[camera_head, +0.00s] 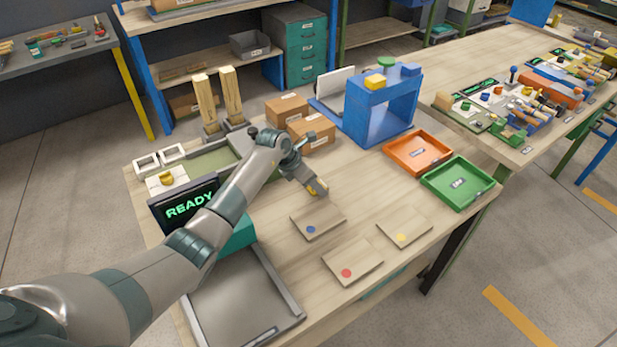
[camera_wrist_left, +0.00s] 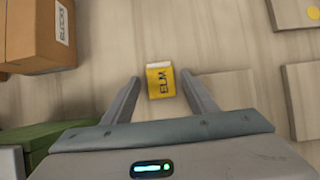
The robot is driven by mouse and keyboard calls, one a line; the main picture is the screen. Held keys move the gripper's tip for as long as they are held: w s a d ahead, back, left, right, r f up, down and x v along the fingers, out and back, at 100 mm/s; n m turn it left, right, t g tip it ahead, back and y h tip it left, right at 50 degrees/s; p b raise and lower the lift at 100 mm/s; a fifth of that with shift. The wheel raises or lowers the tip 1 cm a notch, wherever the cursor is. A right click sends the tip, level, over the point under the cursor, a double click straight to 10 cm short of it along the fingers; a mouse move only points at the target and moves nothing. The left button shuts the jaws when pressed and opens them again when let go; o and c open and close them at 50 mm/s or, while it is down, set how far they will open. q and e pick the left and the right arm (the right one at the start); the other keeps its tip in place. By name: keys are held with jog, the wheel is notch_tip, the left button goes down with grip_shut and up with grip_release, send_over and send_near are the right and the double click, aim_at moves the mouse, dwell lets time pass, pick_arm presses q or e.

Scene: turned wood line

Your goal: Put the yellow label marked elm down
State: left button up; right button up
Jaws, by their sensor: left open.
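The yellow label marked ELM (camera_wrist_left: 161,80) shows in the left wrist view, between my left gripper's two fingertips, with a gap on each side. In the head view only a bit of yellow (camera_head: 312,192) shows at the fingertips. My left gripper (camera_head: 316,190) is open, low over the table behind the wooden plate with a blue dot (camera_head: 325,220). It also shows in the left wrist view (camera_wrist_left: 161,77). The label appears to lie on the wooden tabletop. My right gripper is in neither view.
Plates with a red dot (camera_head: 360,258) and a yellow dot (camera_head: 410,224) lie nearby. Orange (camera_head: 437,150) and green (camera_head: 476,182) trays stand right. Cardboard boxes (camera_head: 318,146) and a blue frame (camera_head: 360,118) stand behind. A READY screen (camera_head: 170,208) is left of my arm.

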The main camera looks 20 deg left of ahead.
pick_arm(q)
jog(key=shift+r, duration=0.15)
jog(key=b+v, duration=0.2)
jog(key=v, duration=1)
jog(key=shift+b, duration=0.3)
jog(key=shift+o, duration=0.5)
